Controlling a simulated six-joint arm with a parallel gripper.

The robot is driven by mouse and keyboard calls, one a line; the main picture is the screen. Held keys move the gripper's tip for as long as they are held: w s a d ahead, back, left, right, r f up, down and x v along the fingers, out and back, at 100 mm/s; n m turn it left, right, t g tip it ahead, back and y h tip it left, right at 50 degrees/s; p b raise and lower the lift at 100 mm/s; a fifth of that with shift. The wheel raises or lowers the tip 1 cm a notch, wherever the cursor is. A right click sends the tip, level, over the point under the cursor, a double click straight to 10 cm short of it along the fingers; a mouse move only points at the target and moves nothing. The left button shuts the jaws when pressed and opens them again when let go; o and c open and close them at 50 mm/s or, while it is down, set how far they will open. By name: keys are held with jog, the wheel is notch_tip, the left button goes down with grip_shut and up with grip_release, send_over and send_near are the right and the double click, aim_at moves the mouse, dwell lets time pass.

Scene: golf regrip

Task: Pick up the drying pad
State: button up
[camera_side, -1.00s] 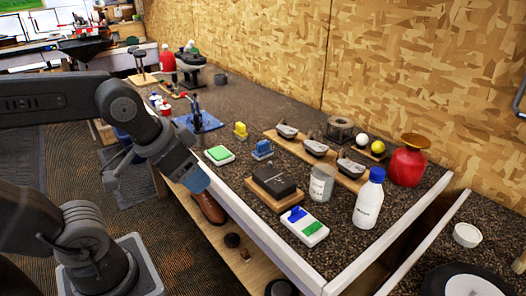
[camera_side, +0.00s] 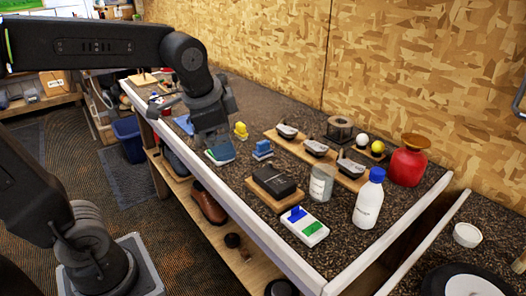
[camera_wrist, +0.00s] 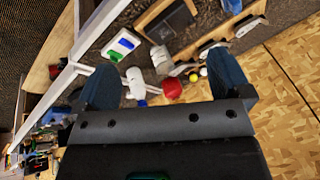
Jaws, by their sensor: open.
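A small green-topped white pad (camera_side: 213,160), which looks like the drying pad, lies near the bench's front edge in the side view. My gripper (camera_side: 221,149) is above it with its bluish fingers pointing down, covering much of the pad. I cannot tell whether the fingers touch it. In the wrist view my gripper (camera_wrist: 166,78) has its two blue fingers wide apart with nothing held between them. The pad does not show clearly in the wrist view.
A yellow block (camera_side: 241,131) and a blue block (camera_side: 262,150) stand close by on the right. A black box on a wooden board (camera_side: 274,184), a white tray with blue and green parts (camera_side: 305,226), a white bottle (camera_side: 369,200) and a red bottle (camera_side: 407,162) stand farther right.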

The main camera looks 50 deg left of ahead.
jog(key=w+a+f+m+g+y, duration=0.1)
jog(key=w+a+m, duration=0.25)
jog(key=w, duration=0.25)
jog(key=w+a+m+g+y, duration=0.1)
jog(key=w+a+m, duration=0.1)
jog(key=w+m, duration=0.35)
jog(key=m+g+y, duration=0.1)
jog(key=m+g, duration=0.1)
jog(key=m, duration=0.2)
send_near(263, 142)
jog(key=x, duration=0.7)
jog(key=shift+s, duration=0.25)
jog(key=shift+w+x, duration=0.15)
jog(key=shift+x, duration=1.15)
jog(key=shift+w+x, duration=0.15)
jog(key=shift+x, duration=1.15)
jog(key=shift+c, duration=0.2)
jog(key=c, duration=1)
jog(key=shift+r, duration=0.1)
